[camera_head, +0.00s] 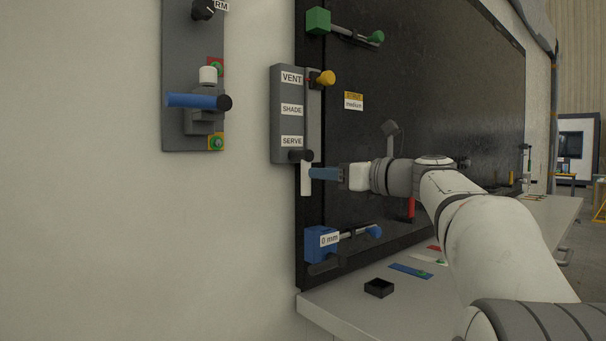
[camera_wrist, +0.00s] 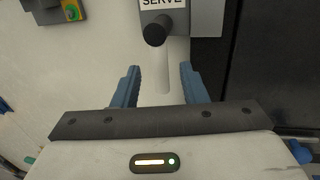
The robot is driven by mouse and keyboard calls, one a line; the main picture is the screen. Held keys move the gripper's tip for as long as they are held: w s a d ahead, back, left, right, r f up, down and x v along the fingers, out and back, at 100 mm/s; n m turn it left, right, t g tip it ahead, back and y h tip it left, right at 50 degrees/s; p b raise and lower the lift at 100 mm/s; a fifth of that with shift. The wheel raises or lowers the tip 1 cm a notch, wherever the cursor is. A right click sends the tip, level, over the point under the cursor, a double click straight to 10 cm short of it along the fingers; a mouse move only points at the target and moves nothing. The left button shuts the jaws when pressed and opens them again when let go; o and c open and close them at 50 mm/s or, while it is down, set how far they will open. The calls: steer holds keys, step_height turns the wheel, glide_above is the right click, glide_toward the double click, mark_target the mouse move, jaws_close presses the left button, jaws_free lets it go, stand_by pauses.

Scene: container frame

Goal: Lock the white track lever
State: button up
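The white track lever (camera_head: 306,179) hangs upright at the lower end of the grey track panel (camera_head: 284,95), below the SERVE label. A black knob (camera_head: 301,155) sits at its top. In the wrist view the white lever (camera_wrist: 173,78) shows below the black knob (camera_wrist: 156,30). My gripper (camera_head: 313,173) is at the lever; its blue fingers (camera_wrist: 160,67) are open.
A grey panel with a blue handle (camera_head: 192,101) is on the wall at left. A yellow knob (camera_head: 325,78) is by VENT. A blue block (camera_head: 320,244) is below my gripper. A black tray (camera_head: 379,288) lies on the ledge (camera_head: 335,309).

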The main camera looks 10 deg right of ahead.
mark_target(306, 171)
steer(key=x, duration=0.6)
steer(key=shift+p, duration=0.35)
steer(key=shift+c, duration=0.3)
jaws_close()
